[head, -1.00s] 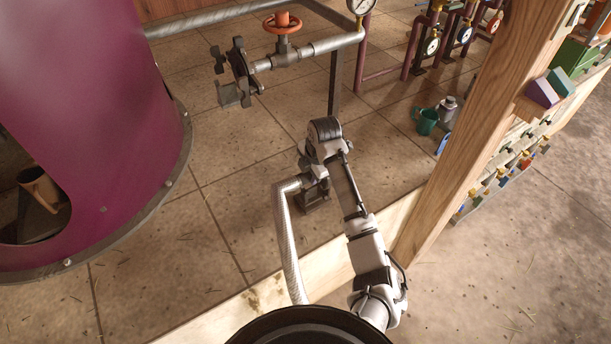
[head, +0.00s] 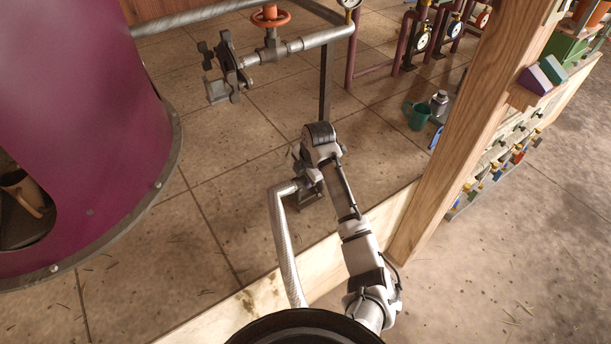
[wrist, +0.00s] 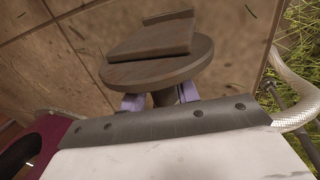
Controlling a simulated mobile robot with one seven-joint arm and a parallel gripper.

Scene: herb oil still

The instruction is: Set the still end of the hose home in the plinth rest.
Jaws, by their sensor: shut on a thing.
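The pale braided hose (head: 283,245) rises from the lower edge of the head view and bends over at its top, at my gripper (head: 303,178). A small dark plinth rest (head: 309,196) stands on the tiles just below and beside it. In the wrist view the lavender fingers of my gripper (wrist: 160,100) are shut around a short stem under a dark round flange (wrist: 160,68), which looks like the hose's still end. A flat dark block (wrist: 150,38) shows beyond the flange; I cannot tell whether they touch. The hose also shows at the right of the wrist view (wrist: 294,82).
A purple still (head: 85,120) stands at the left. A pipe with an orange-handled valve (head: 270,17) and dark clamp (head: 228,70) is at the back. A wooden post (head: 470,135) and low timber sill (head: 245,305) bound the tiles.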

